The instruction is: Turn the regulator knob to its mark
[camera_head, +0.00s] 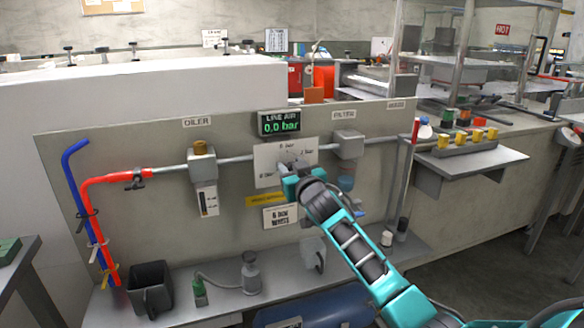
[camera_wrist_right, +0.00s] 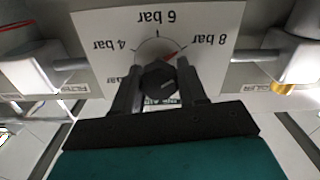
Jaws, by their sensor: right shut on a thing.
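The dark regulator knob (camera_wrist_right: 158,77) sits in the middle of a white dial plate (camera_wrist_right: 100,30), which appears upside down in the right wrist view with 4, 6 and 8 bar labels. A thin red line shows on the dial between 6 and 8 bar. My right gripper (camera_wrist_right: 157,88) is shut on the knob, one finger on each side. In the head view the plate (camera_head: 264,160) is on the grey panel, and my right gripper (camera_head: 286,178) hides most of the knob. The line air display (camera_head: 279,123) reads 0.0 bar. My left gripper is out of view.
An oiler (camera_head: 203,170) is left of the dial and a filter (camera_head: 347,144) right of it, joined by a pipe. Red (camera_head: 90,215) and blue (camera_head: 72,180) hoses hang at the panel's left. A shelf below holds a dark bin (camera_head: 150,288).

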